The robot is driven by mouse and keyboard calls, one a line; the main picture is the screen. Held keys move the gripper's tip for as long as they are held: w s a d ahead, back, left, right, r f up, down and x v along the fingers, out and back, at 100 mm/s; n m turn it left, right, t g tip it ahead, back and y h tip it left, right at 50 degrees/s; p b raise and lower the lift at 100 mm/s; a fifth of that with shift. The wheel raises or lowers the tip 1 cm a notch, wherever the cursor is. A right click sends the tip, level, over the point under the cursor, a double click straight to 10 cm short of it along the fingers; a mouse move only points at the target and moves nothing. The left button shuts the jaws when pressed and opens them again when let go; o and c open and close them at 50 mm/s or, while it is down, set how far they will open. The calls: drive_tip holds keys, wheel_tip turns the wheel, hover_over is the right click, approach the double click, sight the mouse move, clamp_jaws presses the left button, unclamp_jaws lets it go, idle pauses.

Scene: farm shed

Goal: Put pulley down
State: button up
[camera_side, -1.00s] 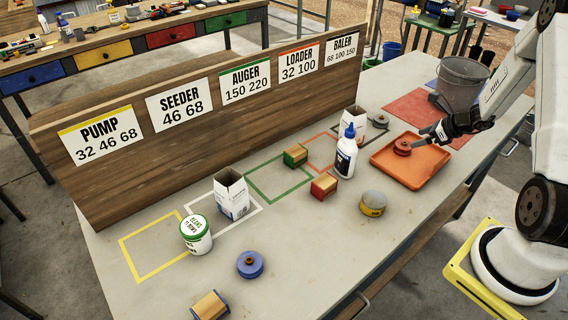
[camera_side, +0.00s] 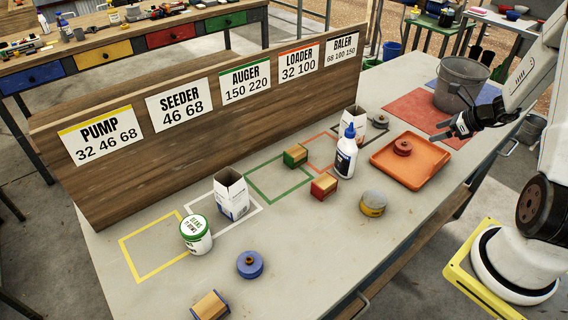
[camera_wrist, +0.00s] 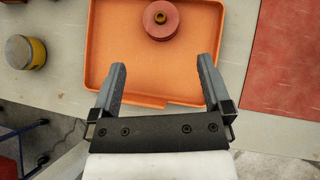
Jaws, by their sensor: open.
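A red pulley (camera_side: 402,147) lies in the orange tray (camera_side: 422,176) at the right of the bench. In the wrist view the pulley (camera_wrist: 160,20) sits near the top of the picture, inside the tray (camera_wrist: 102,50). My gripper (camera_side: 436,131) is open and empty, above the tray's back right side and apart from the pulley. In the wrist view the two fingers of my gripper (camera_wrist: 162,72) are spread wide with nothing between them. A blue pulley (camera_side: 250,265) lies on the bench at the front.
A glue bottle (camera_side: 346,158), a yellow-and-grey tin (camera_side: 373,204) and a red block (camera_side: 324,187) stand left of the tray. A bucket (camera_side: 461,84) stands behind, near a red mat (camera_side: 415,108). A wooden sign board (camera_side: 150,160) runs along the back.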

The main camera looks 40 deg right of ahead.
drive_tip(key=s+a+r+n+g+h, duration=0.1)
drive_tip(key=a+r+n+g, duration=0.2)
drive_tip(key=a+n, duration=1.3)
drive_tip(key=s+a+r+n+g+h, duration=0.1)
drive_tip(key=a+r+n+g, duration=0.2)
drive_tip(key=a+n, duration=1.4)
drive_tip(key=shift+s+a+r, duration=0.15)
drive_tip(key=shift+a+r, duration=0.1)
drive_tip(key=shift+r, duration=0.2)
